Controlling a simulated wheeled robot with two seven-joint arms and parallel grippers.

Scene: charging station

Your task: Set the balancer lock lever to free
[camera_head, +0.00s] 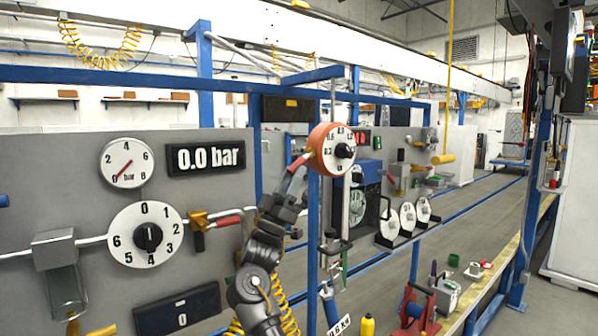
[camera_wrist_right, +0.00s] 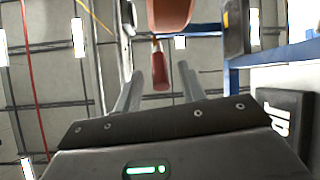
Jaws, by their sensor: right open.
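The balancer is an orange drum (camera_head: 318,150) with a white numbered dial and black knob, hanging from the blue frame. Its lock lever, with a red grip (camera_head: 300,162), sticks out at the drum's left side, slanting down and left. My right gripper (camera_head: 294,182) is raised just below the lever. In the right wrist view, the red lever grip (camera_wrist_right: 161,72) hangs below the orange drum (camera_wrist_right: 170,14) and lies between the two open fingers (camera_wrist_right: 161,88). I cannot tell whether either finger touches it. My left gripper is out of view.
A grey panel (camera_head: 70,170) with a pressure gauge, 0.0 bar display (camera_head: 206,157) and numbered dial stands left of my right arm. A blue post (camera_head: 313,250) stands close to the right of the arm. Several tools and dials fill the bench and panel farther right.

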